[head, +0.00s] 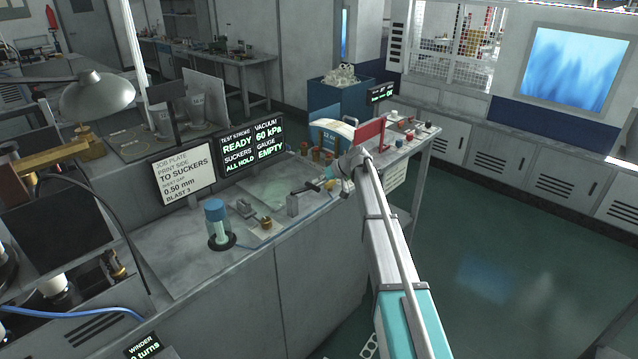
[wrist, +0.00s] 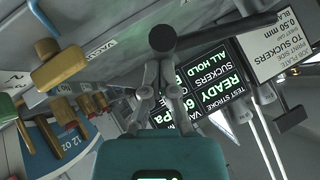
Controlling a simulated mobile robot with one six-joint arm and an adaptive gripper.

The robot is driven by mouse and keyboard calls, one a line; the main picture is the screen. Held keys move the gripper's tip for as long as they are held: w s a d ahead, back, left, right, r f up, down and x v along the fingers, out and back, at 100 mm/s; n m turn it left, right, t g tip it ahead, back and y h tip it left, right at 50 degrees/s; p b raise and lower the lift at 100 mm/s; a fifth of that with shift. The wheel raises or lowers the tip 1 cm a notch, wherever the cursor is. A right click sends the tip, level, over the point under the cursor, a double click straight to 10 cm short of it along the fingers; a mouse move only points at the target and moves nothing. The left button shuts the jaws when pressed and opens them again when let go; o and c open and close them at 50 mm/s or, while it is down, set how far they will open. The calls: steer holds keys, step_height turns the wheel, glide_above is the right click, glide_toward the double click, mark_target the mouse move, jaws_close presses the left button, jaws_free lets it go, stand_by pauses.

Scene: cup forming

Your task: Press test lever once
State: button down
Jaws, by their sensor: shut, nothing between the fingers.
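The test lever (head: 305,187) is a black bar over a small grey block on the bench, left of my gripper. In the wrist view a black bar with a round end, which looks like the lever (wrist: 162,38), lies just beyond my fingertips. My gripper (head: 328,178) is shut and empty, and its fingers also show in the wrist view (wrist: 160,68). I cannot tell whether the tips touch the bar. The status screen (head: 251,145) reads test stroke READY, suckers ALL HOLD, vacuum 60 kPa and gauge EMPTY; it shows upside down in the wrist view (wrist: 214,88).
A job plate sign (head: 184,174) stands left of the screen.

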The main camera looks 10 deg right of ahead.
steer(key=shift+s+a+f+y+b, duration=0.1)
steer(key=shift+a+f+y+b, duration=0.05)
steer(key=shift+f+b, duration=0.4)
steer(key=shift+s+a+f+y+b, duration=0.1)
steer(key=shift+f+y+b, duration=0.05)
steer(key=shift+f+b, duration=0.4)
steer(key=shift+w+r, duration=0.1)
steer(key=r+p, duration=0.1)
steer(key=w+d+r+p, duration=0.1)
steer(key=p, duration=0.1)
steer(key=shift+d+r, duration=0.1)
steer(key=shift+r, duration=0.2)
steer(key=w+p+v, duration=0.1)
steer(key=p+v, duration=0.5)
steer(key=v, duration=0.4)
steer(key=shift+d+r, duration=0.2)
steer(key=shift+d, duration=0.3)
steer(key=s+f+m+g+h, duration=0.1)
steer(key=s+f+m+h, duration=0.1)
steer(key=s, duration=1.2)
steer(key=s+a+f+m+g+h, duration=0.1)
steer(key=s+f+m+g+h, duration=0.1)
steer(key=s, duration=1.3)
steer(key=s+a+f+m+g+h, duration=0.1)
steer(key=s+f+h, duration=0.3)
steer(key=s, duration=1)
steer(key=shift+s+a+f+m+h+b, duration=0.2)
steer(key=shift+m+h+b, duration=0.2)
steer(key=shift+h, duration=0.5)
